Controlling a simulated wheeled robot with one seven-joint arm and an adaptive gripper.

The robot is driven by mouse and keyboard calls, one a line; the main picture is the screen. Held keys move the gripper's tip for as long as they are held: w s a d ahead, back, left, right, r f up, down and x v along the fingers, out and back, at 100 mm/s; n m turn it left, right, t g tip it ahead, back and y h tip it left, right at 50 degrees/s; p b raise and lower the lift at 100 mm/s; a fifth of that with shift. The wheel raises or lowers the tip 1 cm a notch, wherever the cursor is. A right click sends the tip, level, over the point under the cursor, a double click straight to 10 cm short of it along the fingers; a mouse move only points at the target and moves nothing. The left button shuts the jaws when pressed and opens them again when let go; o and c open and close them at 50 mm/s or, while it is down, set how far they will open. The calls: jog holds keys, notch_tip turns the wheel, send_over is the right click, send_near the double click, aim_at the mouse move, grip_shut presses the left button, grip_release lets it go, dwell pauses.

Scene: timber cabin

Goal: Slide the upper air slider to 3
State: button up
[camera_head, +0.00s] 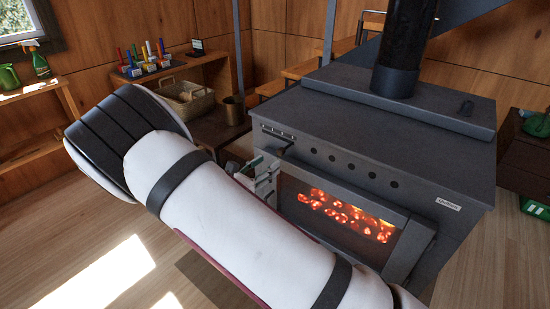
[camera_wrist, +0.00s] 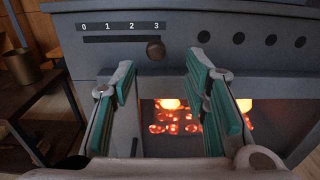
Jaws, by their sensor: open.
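The upper air slider's dark round knob (camera_wrist: 155,48) sits at the right end of its slot (camera_wrist: 110,39), right beneath the 3 of the white 0 to 3 scale (camera_wrist: 120,27). The scale also shows small at the stove's upper left front in the head view (camera_head: 278,133). My gripper (camera_wrist: 160,70) is open, with teal pads on both fingers. Its fingertips are below the knob and to either side of it, with nothing between them. I see no contact with the knob. In the head view my gripper (camera_head: 262,172) is partly hidden behind my arm.
The dark stove (camera_head: 400,130) has glowing coals behind its glass door (camera_head: 340,215). Several round holes (camera_wrist: 238,39) run along its front right of the slider. A metal bucket (camera_head: 234,110) and a basket (camera_head: 188,100) stand left of the stove. The floor at the left is clear.

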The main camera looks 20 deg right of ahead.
jog(key=shift+v, duration=1.9)
jog(key=s+d+r+m+g+y, duration=0.4)
jog(key=s+d+r+m+g, duration=0.9)
jog(key=s, duration=0.4)
jog(key=s+a+r+m+t+y, duration=0.1)
jog(key=s+a+r+m+y, duration=0.3)
jog(key=s, duration=0.9)
jog(key=s+a+r+m+t+y, duration=0.1)
jog(key=s+m+t+y, duration=0.1)
jog(key=s+m+y, duration=0.75)
notch_tip(320, 180, up, 23)
jog(key=s+n+t+h+p, duration=0.1)
jog(key=s+t+h+p, duration=0.2)
jog(key=p, duration=1.8)
jog(key=shift+a+r+t+p, duration=0.2)
jog(key=shift+t+p, duration=0.1)
